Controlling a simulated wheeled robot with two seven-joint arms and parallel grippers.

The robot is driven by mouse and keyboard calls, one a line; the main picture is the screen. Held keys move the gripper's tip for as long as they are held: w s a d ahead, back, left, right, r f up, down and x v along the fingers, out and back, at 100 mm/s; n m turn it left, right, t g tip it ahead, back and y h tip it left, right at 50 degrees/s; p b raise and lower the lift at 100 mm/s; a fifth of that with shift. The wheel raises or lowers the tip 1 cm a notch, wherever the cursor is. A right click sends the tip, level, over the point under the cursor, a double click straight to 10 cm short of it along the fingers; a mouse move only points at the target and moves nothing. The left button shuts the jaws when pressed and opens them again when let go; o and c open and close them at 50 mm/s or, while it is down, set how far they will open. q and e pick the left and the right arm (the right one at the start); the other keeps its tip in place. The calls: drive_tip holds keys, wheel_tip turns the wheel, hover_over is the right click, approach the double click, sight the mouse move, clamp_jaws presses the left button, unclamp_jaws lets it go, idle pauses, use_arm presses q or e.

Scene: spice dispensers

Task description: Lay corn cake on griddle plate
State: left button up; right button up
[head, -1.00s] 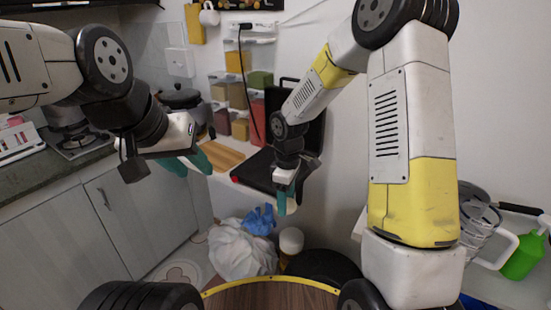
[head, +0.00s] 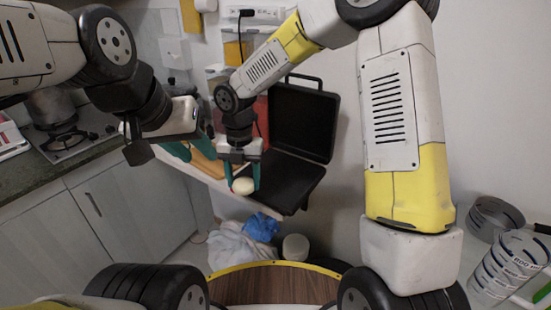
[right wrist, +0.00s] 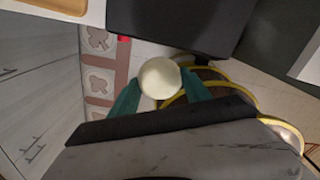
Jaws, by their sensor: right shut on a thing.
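The corn cake (head: 243,186) is a small pale round disc, held between the teal fingers of my right gripper (head: 242,180). It also shows between the fingertips in the right wrist view (right wrist: 160,78). The griddle plate (head: 293,182) is the dark lower half of an open black griddle, with its lid (head: 303,122) standing up behind. The cake is just left of the plate and apart from it in the right wrist view, where the griddle (right wrist: 190,25) lies beyond the cake. My left gripper (head: 190,150) is empty, its teal fingers apart, left of the right gripper.
A wooden board (head: 207,167) lies on the narrow shelf left of the griddle. Spice containers stand behind, partly hidden by my right arm. A blue bag (head: 261,225) and a white bag (head: 232,245) are on the floor below. Grey cabinets (head: 110,205) stand at left.

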hover_over(274, 178)
drive_tip(key=shift+s+a+f, duration=0.3)
drive_tip(key=shift+s+f, duration=0.1)
drive_tip(key=shift+f, duration=0.2)
drive_tip(key=shift+w+d+f, duration=0.15)
drive_tip(key=shift+f, duration=0.75)
drive_tip(key=shift+w+d+f, duration=0.15)
drive_tip(key=shift+f, duration=0.75)
drive_tip(key=shift+f, duration=0.15)
drive_tip(key=o, duration=1.4)
